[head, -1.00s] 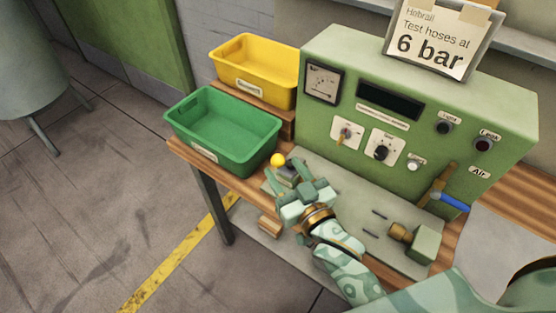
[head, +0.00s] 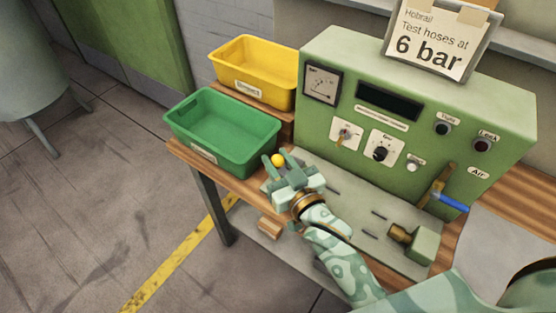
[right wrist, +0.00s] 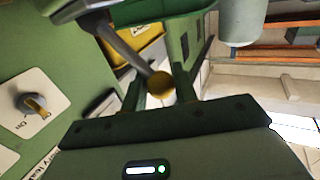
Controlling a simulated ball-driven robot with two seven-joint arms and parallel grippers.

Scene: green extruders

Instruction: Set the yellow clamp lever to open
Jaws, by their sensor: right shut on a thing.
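The clamp lever's yellow ball knob (head: 278,160) is at the left end of the bench plate, just right of the green bin. My right gripper (head: 279,163) has its fingers on either side of the knob and is shut on it. In the right wrist view the yellow knob (right wrist: 160,85) sits between the two fingers (right wrist: 163,88), with a grey lever rod running up and left from it. My gripper hides the clamp's base in the head view. My left gripper is not in view.
A green bin (head: 181,140) and a yellow bin (head: 228,79) stand close by on the left. The green test panel (head: 340,111) with dials and knobs rises behind. A blue-handled valve (head: 448,202) and a brass fitting (head: 400,233) are to the right.

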